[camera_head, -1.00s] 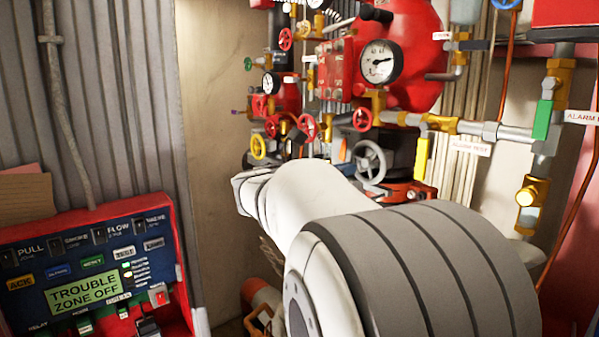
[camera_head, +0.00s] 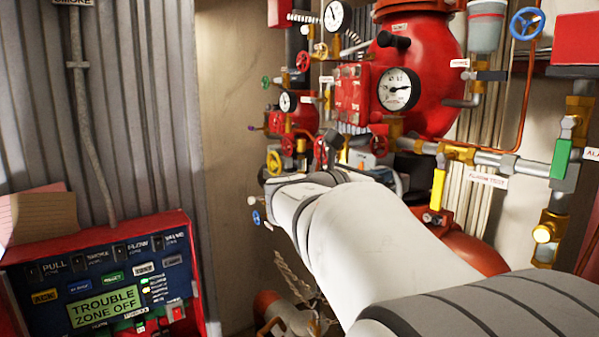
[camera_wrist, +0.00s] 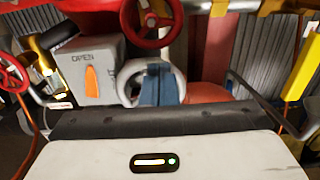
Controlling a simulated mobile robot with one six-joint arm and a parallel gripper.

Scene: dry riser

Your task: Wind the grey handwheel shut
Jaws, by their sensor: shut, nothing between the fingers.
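The grey handwheel (camera_wrist: 181,77) shows as a pale ring in the middle of the wrist view, beside a grey box (camera_wrist: 91,66) marked OPEN with an orange pointer. My gripper (camera_wrist: 159,70) is shut and empty. Its blue fingers overlap the middle of the wheel and hide its hub. I cannot tell whether the fingers touch the wheel or reach between its spokes. In the head view my white arm stretches toward the valves and covers most of the wheel and my gripper.
A red handwheel (camera_wrist: 151,15) is just above the grey one, and another red wheel (camera_wrist: 10,75) is at the left. A yellow lever (camera_head: 438,188) hangs to the right. A red alarm panel (camera_head: 192,240) stands at the lower left. Pipes and gauges crowd the back.

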